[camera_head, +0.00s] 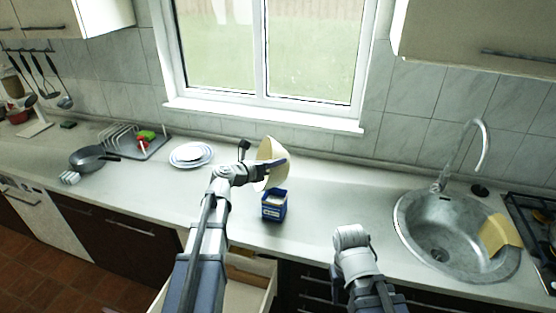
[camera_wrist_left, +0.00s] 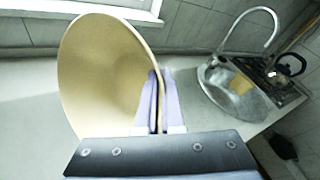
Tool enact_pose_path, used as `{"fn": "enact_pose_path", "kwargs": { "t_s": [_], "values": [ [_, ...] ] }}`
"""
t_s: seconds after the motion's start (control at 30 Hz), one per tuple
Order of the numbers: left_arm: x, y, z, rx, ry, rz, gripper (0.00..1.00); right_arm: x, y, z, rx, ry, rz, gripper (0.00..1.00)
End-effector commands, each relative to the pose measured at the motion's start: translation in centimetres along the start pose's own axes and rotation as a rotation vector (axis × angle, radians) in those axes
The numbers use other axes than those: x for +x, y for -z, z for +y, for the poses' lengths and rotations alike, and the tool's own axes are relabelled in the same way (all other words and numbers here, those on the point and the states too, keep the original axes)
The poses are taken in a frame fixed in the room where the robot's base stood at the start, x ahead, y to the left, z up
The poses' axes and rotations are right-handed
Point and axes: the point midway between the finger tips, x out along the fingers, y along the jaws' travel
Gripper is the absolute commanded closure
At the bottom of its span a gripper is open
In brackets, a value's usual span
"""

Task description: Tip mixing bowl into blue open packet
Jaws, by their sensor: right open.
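The packet is not visible in the left wrist view. My right gripper (camera_head: 351,237) is open and empty, over the counter's front edge.
A round metal sink (camera_head: 410,225) with a tap and a yellow cloth-like piece (camera_head: 497,233) is at right, beside the hob (camera_head: 535,215). White plates (camera_head: 191,154), a dish rack (camera_head: 125,140) and a pan (camera_head: 88,158) are at left. A drawer (camera_head: 262,272) stands open below.

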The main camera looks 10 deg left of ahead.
Motion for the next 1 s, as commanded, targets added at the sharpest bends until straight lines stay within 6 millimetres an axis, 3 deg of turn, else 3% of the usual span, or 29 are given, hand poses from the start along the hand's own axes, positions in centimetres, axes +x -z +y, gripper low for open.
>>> {"fn": "enact_pose_path", "kwargs": {
  "t_s": [0.53, 1.0],
  "values": [
    [0.0, -0.1, -0.1, 0.001, -0.001, 0.000, 1.00, -0.2, 0.0, 0.0, 0.000, 0.000, 0.000, 0.50],
    [-0.4, -1.9, -0.8, 0.105, -0.084, 0.136, 1.00, -5.3, -0.3, 0.5, 0.002, 0.001, 0.000, 0.50]
  ]
}}
